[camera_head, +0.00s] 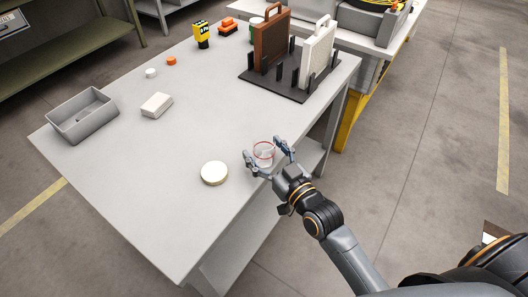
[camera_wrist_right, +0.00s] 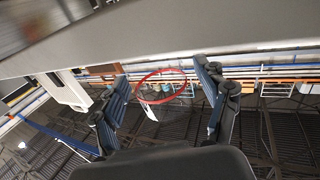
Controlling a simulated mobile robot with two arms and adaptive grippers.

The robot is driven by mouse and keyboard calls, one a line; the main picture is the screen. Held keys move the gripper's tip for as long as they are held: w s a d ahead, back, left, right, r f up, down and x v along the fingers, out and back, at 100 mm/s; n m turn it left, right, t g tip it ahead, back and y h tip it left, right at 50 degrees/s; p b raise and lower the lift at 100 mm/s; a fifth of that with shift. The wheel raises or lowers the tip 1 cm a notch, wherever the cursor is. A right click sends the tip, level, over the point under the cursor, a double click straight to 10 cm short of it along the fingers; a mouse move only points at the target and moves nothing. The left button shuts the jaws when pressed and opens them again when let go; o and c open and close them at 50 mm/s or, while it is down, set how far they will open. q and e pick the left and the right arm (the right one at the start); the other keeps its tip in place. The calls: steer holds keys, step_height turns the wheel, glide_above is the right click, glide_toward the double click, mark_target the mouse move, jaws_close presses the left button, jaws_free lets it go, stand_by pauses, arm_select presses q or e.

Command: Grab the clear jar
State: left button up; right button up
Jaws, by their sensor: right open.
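The clear jar (camera_head: 264,155) with a red rim stands near the right edge of the grey table, in the head view. My right gripper (camera_head: 265,150) is open, with one finger on each side of the jar. In the right wrist view the jar (camera_wrist_right: 163,92) shows as a red ring with a see-through body between the two spread fingers (camera_wrist_right: 165,88). Gaps show between the jar and both fingers there. My left gripper is not in view.
A round cream-topped lid or tin (camera_head: 214,173) lies left of the jar on the table (camera_head: 170,215). A white box (camera_head: 157,105) and a grey bin (camera_head: 83,115) are farther left. A black rack (camera_head: 290,85) with brown and white panels stands behind. The table front is clear.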

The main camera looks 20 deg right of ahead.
steer(key=shift+w, duration=0.1)
steer(key=c, duration=1.4)
